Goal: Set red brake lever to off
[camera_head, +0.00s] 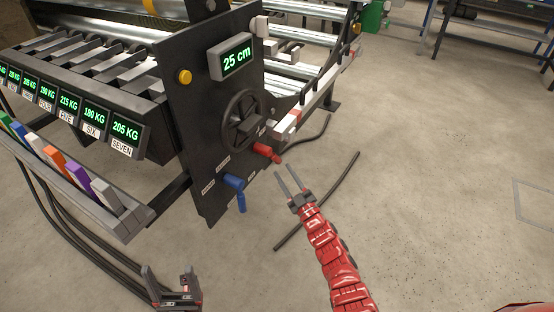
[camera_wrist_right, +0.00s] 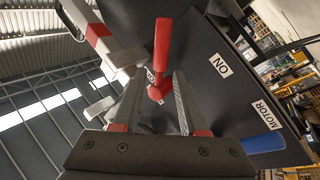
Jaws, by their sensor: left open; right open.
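The red brake lever (camera_head: 266,152) sits on the black side panel below the handwheel, its handle pointing right and slightly down in the head view. In the right wrist view the red lever (camera_wrist_right: 162,50) points up from its round pivot. An "ON" label (camera_wrist_right: 221,65) shows to its right, and another label is partly hidden behind the pivot. My right gripper (camera_head: 285,170) is open and empty, just below and right of the lever, apart from it. In the wrist view its fingers (camera_wrist_right: 157,78) flank the pivot. My left gripper (camera_head: 168,270) is open and empty at the bottom left.
A blue lever (camera_head: 234,182) is lower left of the red one; it also shows in the wrist view (camera_wrist_right: 262,143) near a "MOTOR" label. A black handwheel (camera_head: 243,120) is above. Colored blocks stand in a rack (camera_head: 125,225) at left. Floor at right is mostly clear.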

